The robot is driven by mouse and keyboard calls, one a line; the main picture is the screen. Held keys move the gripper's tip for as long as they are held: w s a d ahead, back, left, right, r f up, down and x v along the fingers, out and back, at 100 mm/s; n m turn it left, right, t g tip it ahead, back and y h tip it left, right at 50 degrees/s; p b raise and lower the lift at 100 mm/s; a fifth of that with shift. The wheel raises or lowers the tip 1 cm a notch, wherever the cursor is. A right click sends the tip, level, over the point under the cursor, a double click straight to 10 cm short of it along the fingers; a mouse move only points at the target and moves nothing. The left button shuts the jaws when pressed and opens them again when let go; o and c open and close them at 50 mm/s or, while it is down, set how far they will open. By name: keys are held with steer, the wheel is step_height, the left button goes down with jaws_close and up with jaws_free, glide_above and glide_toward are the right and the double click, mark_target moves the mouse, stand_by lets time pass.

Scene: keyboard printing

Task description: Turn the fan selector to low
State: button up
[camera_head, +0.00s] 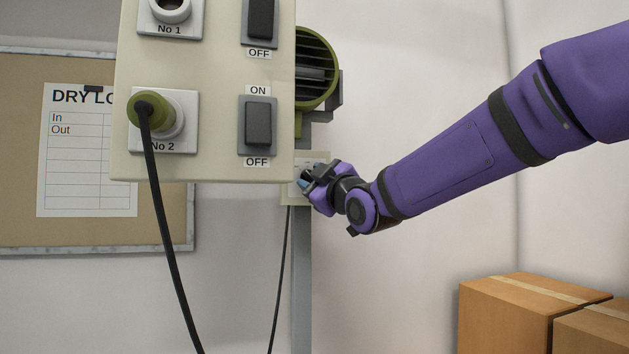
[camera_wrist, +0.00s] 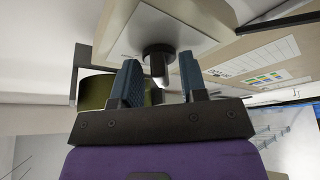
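The fan selector is a dark round knob with a pale pointer (camera_wrist: 158,56) on a white plate (camera_wrist: 127,38), seen in the wrist view. My gripper (camera_wrist: 159,62) is open, its two blue pads apart on either side of the knob. Gaps show between the pads and the knob, and I see no contact. In the head view my gripper (camera_head: 304,180) is at the small beige selector box (camera_head: 320,157), below the green fan (camera_head: 316,68). There the knob is hidden by my gripper and the larger panel. I cannot read the selector's markings or its setting.
A beige panel (camera_head: 205,90) with sockets and ON/OFF switches (camera_head: 258,125) stands close left of my gripper. A black cable (camera_head: 160,230) hangs from its plug. A grey post (camera_head: 301,270) runs below the selector box. Cardboard boxes (camera_head: 510,310) stand lower right.

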steer(key=shift+s, duration=0.1)
steer(key=c, duration=0.6)
steer(key=shift+r, duration=0.1)
jaws_close()
steer(key=shift+r+m, duration=0.1)
steer(key=shift+m, duration=0.2)
steer(key=shift+s+a+m+t+h, duration=0.1)
steer(key=shift+m+t+h, duration=0.65)
steer(key=shift+m, duration=1.2)
steer(key=shift+w+m+t+h, duration=0.1)
steer(key=shift+m+t+h, duration=0.6)
steer(key=shift+m, duration=1.3)
steer(key=shift+s+a+m+t+h, duration=0.1)
steer(key=shift+m+t+h, duration=0.35)
steer(key=shift+m+h, duration=1.05)
steer(key=shift+m+y, duration=0.45)
steer(key=shift+m, duration=0.1)
